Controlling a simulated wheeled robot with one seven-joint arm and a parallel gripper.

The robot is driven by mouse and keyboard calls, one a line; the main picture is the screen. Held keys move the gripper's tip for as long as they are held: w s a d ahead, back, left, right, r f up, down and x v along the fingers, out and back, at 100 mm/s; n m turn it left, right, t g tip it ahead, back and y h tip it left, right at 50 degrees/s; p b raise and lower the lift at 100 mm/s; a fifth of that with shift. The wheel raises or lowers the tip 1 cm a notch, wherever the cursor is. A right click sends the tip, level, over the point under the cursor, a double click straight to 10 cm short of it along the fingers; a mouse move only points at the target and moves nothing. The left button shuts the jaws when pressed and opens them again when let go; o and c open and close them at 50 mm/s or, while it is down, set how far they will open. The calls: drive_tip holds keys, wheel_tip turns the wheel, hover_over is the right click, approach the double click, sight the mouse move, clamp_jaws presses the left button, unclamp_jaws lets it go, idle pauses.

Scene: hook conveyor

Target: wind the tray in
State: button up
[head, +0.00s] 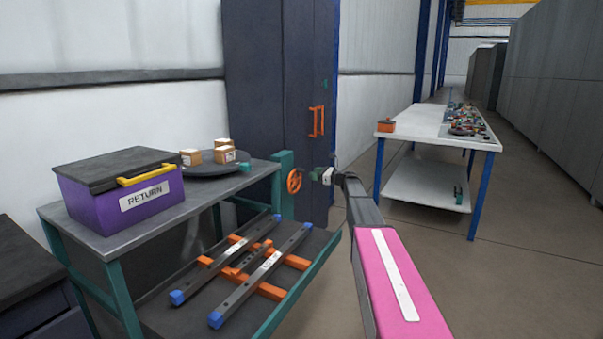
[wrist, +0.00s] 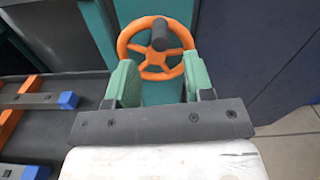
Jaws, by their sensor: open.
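An orange handwheel (head: 294,181) is mounted on a green post (head: 283,170) at the right end of the grey workbench. In the wrist view the handwheel (wrist: 155,62) has spokes and a dark knob (wrist: 160,34) near its top. My gripper (head: 319,175) is just right of the wheel in the head view. In the wrist view my gripper (wrist: 160,82) is open, its two green fingers apart, with the wheel ahead between them. Contact cannot be told. A dark round tray (head: 216,170) with several small boxes (head: 222,154) lies on the bench.
A purple RETURN bin (head: 124,190) with a dark lid stands on the bench. The lower shelf (head: 170,310) holds grey bars with blue ends and orange crosspieces (head: 270,290). A dark cabinet (head: 275,80) stands behind the wheel. A white table (head: 420,130) is at right, with clear floor before it.

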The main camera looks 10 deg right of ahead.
sight(302, 171)
drive_tip(key=x, duration=0.7)
drive_tip(key=shift+w+a, duration=0.15)
clamp_jaws()
